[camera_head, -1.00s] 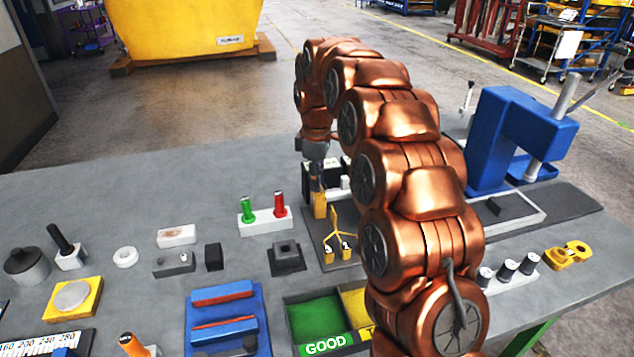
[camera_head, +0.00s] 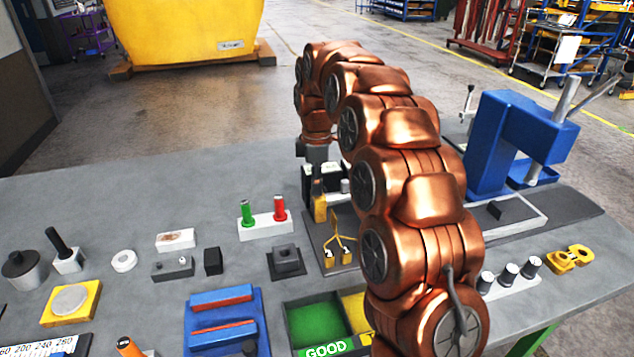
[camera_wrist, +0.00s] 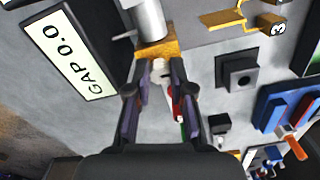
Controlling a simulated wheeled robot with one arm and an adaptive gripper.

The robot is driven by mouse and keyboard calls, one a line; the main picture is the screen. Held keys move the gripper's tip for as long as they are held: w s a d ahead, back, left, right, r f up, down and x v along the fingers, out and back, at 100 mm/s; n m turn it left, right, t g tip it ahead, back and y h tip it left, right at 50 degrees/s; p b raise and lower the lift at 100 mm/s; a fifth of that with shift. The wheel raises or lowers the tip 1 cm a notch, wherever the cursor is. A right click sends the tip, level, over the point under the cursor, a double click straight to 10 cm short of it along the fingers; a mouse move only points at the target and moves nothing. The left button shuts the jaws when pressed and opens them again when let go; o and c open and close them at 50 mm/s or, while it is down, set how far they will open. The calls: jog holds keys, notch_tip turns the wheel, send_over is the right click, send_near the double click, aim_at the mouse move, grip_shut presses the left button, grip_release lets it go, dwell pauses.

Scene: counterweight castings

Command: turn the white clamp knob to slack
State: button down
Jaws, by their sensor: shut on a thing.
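A gap gauge stands on a dark base plate behind my arm. Its display (camera_wrist: 68,48) reads "GAP 0.0" in the wrist view. A yellow block (camera_wrist: 156,48) and a grey-white cylinder (camera_wrist: 148,18) sit beside it; the yellow block also shows in the head view (camera_head: 320,208). My gripper (camera_wrist: 158,68) points down at the gauge, fingers on either side of a small white part, which I take for the clamp knob (camera_wrist: 161,75). The jaws are shut on it. In the head view, my gripper (camera_head: 318,182) is partly lost against the dark gauge, and the knob cannot be made out.
Red (camera_head: 280,208) and green (camera_head: 247,212) pegs stand in a white block left of the gauge. A black socket block (camera_head: 286,262), a blue fixture (camera_head: 225,320) and a green tray (camera_head: 318,322) lie nearer. A blue press (camera_head: 505,140) stands right. The back left bench is clear.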

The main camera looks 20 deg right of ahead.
jog(key=c, duration=1)
grip_release()
jog(key=shift+r, duration=0.1)
notch_tip(320, 180, up, 7)
jog(key=shift+f, duration=0.2)
jog(key=shift+r, duration=0.35)
jog(key=shift+s, duration=0.1)
